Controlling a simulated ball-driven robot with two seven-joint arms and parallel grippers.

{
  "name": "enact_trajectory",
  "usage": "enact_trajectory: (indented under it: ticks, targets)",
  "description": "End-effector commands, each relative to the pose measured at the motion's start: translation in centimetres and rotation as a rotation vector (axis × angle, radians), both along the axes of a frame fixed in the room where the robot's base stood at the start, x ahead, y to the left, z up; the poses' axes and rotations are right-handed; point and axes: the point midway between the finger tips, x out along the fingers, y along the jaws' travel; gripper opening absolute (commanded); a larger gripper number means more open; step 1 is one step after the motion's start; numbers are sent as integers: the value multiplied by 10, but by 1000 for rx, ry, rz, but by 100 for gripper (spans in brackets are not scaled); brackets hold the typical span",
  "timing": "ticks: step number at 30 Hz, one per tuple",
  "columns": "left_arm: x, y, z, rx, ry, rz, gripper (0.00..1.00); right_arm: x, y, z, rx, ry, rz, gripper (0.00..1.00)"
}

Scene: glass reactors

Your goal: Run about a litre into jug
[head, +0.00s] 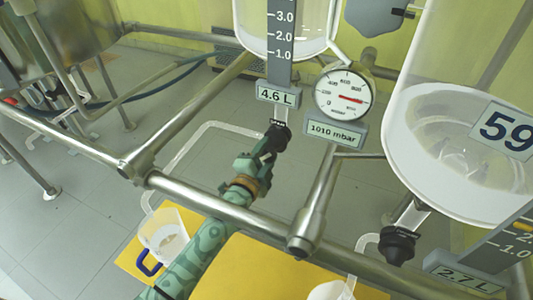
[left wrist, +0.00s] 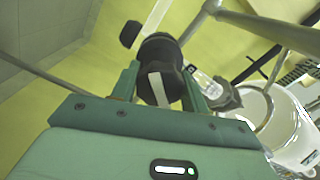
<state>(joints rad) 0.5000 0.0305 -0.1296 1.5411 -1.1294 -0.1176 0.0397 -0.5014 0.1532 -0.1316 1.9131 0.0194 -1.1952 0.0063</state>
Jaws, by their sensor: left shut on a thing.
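A glass reactor (head: 282,35) with a grey scale and a 4.6 L label (head: 278,95) stands at the top middle of the head view. A black valve knob (head: 277,137) sits under it. My left gripper (head: 265,152) is shut on this knob; in the left wrist view the knob (left wrist: 160,68) sits between the fingers. A thin pale pipe (head: 195,135) runs from near the valve down to the left. A clear jug (head: 165,238) with a blue handle stands below its end. I cannot tell how much liquid the jug holds. My right gripper is not in view.
Steel rails (head: 82,140) cross in front of the reactors. A second reactor (head: 455,150) labelled 59 and 2.7 L stands right, with its own black valve (head: 398,245) and a partly cut-off jug (head: 330,291) below. A gauge (head: 344,94) reads 1010 mbar. Yellow mats (head: 245,270) lie below.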

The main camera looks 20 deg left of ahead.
Motion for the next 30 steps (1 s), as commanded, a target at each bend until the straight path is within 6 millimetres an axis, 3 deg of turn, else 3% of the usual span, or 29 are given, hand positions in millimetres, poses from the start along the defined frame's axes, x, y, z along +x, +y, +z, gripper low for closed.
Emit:
enact_trajectory:
  ticks: [18, 30]
  targets:
    - [-1, -1, -2, 559, -14, -4, 22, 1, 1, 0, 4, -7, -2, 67]
    - [-1, -2, -3, 763, -20, -5, 22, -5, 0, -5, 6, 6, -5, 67]
